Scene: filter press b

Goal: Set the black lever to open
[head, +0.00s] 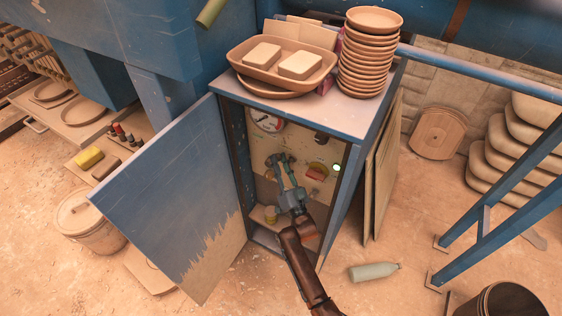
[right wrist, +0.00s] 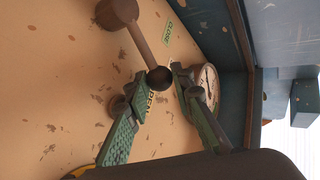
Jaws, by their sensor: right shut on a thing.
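My right gripper (head: 280,164) reaches into the open blue cabinet (head: 349,190), in front of its beige back panel. In the right wrist view, the dark lever (right wrist: 138,42) runs from its round hub to a ball knob (right wrist: 160,78). The knob sits between the fingertips of my right gripper (right wrist: 150,90), which is shut on it. The knob end lies over the OPEN label (right wrist: 156,100), partly covering it. A green CLOSE label (right wrist: 168,34) is off to the side of the lever. In the head view the gripper hides most of the lever. My left gripper is not in view.
The cabinet door (head: 170,190) stands open to the left. A round gauge (head: 266,121), a red part (head: 317,172) and a green light (head: 337,168) are inside the cabinet. Stacked dishes (head: 368,60) and a tray (head: 250,68) stand on top. A bottle (head: 374,271) lies on the floor.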

